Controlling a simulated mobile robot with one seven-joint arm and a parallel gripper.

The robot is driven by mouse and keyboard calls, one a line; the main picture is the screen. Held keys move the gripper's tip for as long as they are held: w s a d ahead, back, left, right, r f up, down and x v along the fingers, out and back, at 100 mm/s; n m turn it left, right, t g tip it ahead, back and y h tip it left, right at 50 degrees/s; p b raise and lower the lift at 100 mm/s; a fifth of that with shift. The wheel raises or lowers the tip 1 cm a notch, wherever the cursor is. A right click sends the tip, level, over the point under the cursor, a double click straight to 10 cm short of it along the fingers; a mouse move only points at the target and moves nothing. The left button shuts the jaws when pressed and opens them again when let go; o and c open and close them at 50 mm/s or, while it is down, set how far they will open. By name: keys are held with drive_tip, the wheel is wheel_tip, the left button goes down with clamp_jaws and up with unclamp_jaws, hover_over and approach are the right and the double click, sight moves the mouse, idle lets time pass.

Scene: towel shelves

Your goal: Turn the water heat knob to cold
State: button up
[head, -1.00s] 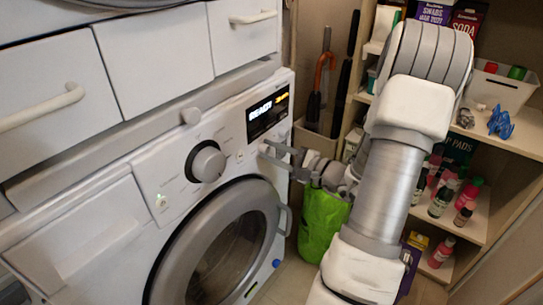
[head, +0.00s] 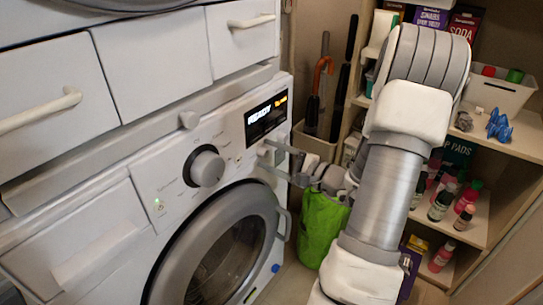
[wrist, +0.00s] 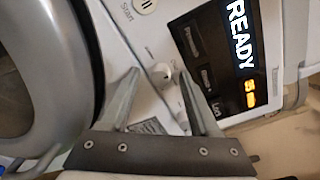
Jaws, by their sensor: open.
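The washer's front panel (head: 170,190) has a large round dial (head: 207,167), left of my gripper (head: 265,153). In the wrist view, a small pale knob (wrist: 162,72) sits on the panel beside the lit display. My gripper (wrist: 160,80) is open there, with one finger on each side of the small knob in the picture. I cannot tell whether the fingers touch it or how far off they are. No label that I can read marks either control as water heat. In the head view, the small knob is not clear near my fingertips.
The display (head: 266,117) reads READY. The round washer door (head: 225,255) lies below the panel, and drawers (head: 150,70) are above. Shelves (head: 515,140) with bottles and a white bin (head: 495,90) stand to the right.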

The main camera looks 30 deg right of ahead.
drive_tip(key=shift+s, duration=0.1)
drive_tip(key=p+v, duration=0.3)
drive_tip(key=v, duration=1.4)
drive_tip(key=shift+d, duration=0.1)
